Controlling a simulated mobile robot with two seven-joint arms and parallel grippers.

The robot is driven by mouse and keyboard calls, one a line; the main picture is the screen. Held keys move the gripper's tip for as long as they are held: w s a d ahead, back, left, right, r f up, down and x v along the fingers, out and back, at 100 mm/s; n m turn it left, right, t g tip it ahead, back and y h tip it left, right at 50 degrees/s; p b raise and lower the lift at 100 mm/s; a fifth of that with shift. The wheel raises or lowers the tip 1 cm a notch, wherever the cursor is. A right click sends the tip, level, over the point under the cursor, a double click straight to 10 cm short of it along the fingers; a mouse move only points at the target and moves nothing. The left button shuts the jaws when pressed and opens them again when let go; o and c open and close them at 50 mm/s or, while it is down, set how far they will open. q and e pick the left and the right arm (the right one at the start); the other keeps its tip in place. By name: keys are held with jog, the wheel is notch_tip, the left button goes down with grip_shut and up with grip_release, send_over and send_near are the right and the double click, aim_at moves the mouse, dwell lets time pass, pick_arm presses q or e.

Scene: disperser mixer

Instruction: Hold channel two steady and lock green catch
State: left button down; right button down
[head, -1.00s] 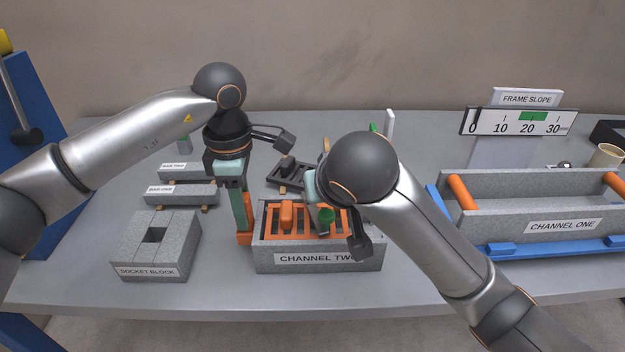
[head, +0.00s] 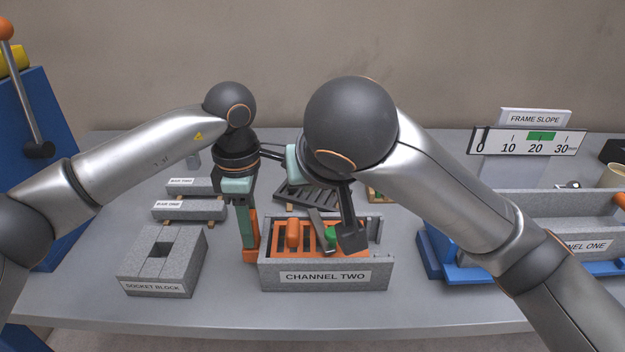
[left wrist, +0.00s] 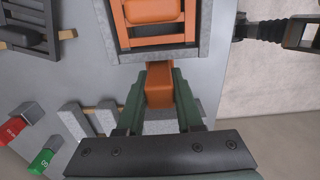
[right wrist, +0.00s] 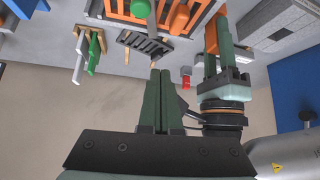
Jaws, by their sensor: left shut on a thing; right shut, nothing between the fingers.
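Channel two (head: 325,277) is a grey speckled box with an orange slatted insert (head: 310,240) inside. My left gripper (head: 249,245) points down at the box's left end, shut on the upright orange handle (left wrist: 159,84). My right gripper (right wrist: 161,72) is shut and empty. In the right wrist view its tips are apart from the catch (right wrist: 140,8) and channel. In the head view its fingers are mostly hidden behind my own arm.
The socket block (head: 160,262) and two grey labelled bars (head: 188,209) stand on the left. A dark slatted tray (right wrist: 147,42) lies behind channel two. Channel one (head: 560,210), in a blue frame, is at the right, below the frame slope scale (head: 528,142).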

pick_arm(q)
jog(key=shift+f, duration=0.2)
